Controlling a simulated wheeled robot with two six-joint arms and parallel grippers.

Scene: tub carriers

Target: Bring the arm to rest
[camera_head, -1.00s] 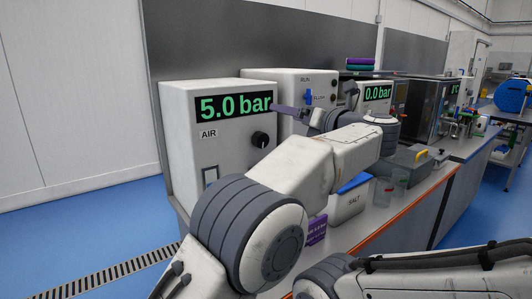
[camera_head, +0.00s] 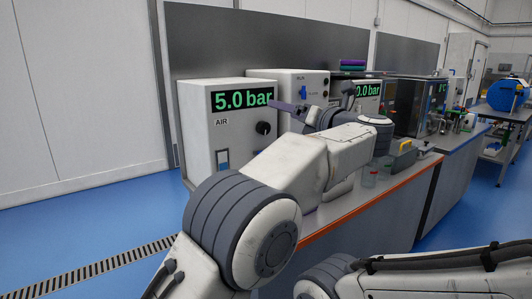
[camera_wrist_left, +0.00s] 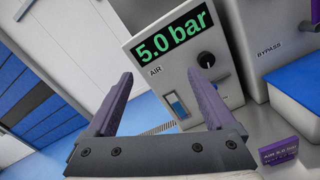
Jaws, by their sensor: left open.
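My left arm comes in from the lower left in the head view and stretches out toward the bench. Its gripper (camera_head: 290,108) is in front of the machines, at the height of the 5.0 bar display. In the left wrist view the gripper (camera_wrist_left: 161,92) has its two purple fingers wide apart with nothing between them. The white AIR box (camera_wrist_left: 185,75) shows beyond the fingers, apart from them. My right arm crosses the lower right of the head view; its gripper is out of the picture.
The AIR box (camera_head: 200,125) stands at the near end of the bench (camera_head: 345,212). A grey box with a yellow handle (camera_head: 402,158) lies farther along. A purple label block (camera_wrist_left: 279,151) and a blue-lidded tub (camera_wrist_left: 295,88) show in the wrist view. Blue floor (camera_head: 70,235) is open at left.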

